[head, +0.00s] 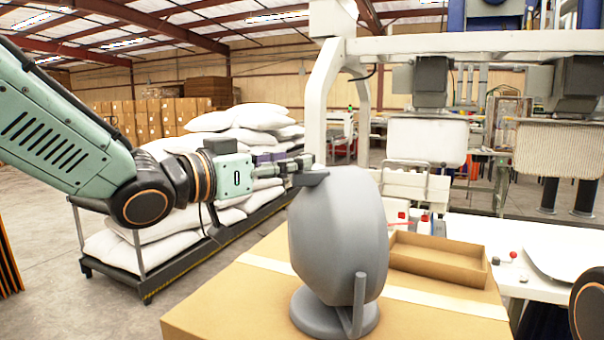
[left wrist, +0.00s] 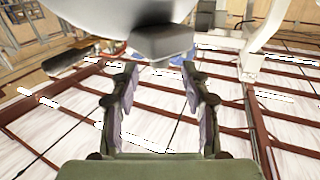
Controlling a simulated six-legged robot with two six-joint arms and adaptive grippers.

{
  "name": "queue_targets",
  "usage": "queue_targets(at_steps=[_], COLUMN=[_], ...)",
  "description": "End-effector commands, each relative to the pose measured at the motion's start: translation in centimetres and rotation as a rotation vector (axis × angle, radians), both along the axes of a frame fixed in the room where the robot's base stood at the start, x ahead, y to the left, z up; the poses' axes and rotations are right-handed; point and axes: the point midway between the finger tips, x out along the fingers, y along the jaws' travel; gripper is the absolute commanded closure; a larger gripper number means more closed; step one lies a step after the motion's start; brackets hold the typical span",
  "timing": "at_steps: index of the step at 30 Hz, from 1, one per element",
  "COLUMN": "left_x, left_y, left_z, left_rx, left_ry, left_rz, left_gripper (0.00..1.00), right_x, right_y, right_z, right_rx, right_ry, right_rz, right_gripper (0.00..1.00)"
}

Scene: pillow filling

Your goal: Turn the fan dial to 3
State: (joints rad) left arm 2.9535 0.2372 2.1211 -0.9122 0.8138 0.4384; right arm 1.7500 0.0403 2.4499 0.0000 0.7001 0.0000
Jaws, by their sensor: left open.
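A plain grey fan (head: 335,235) stands upright on a round grey base on a cardboard box. A small dark grey block (head: 311,179) sticks out from its upper left side. This block also shows in the left wrist view (left wrist: 162,43), just beyond the fingertips and below the pale rounded fan body (left wrist: 105,15). I cannot tell whether the block is the dial, and no numbers show. My left gripper (head: 298,163) is level with the top of the fan, close to the block. In the left wrist view my left gripper (left wrist: 159,82) is open with nothing between its fingers. My right gripper is out of view.
The cardboard box (head: 225,305) bears the fan and an open shallow cardboard tray (head: 437,258) to its right. A cart (head: 185,272) stacked with white sacks stands behind my left arm. A white machine frame (head: 322,95) rises behind the fan.

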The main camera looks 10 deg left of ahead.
Motion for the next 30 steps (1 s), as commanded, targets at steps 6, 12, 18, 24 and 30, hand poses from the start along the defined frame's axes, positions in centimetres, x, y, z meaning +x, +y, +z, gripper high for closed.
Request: queue_targets(at_steps=[6, 12, 18, 24, 30], left_x=[1.7, 3.0, 3.2, 3.1, 3.1], left_y=[-1.3, -2.1, -2.3, -2.3, -2.2], left_z=[-0.1, 0.1, 0.1, 0.1, 0.1], left_rx=[0.004, 0.001, -0.001, -0.001, -0.001], left_ry=[0.001, -0.001, 0.0, 0.0, 0.0], left_rz=[-0.001, -0.002, -0.002, -0.002, -0.002], left_gripper=[0.53, 0.53, 0.53, 0.59, 0.76], right_x=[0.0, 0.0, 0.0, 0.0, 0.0], right_y=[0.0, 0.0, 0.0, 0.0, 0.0], right_z=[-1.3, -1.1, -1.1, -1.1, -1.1], right_rx=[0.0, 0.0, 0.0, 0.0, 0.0], right_ry=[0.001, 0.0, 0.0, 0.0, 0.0], right_rz=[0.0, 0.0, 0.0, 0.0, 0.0], right_gripper=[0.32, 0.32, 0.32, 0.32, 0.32])
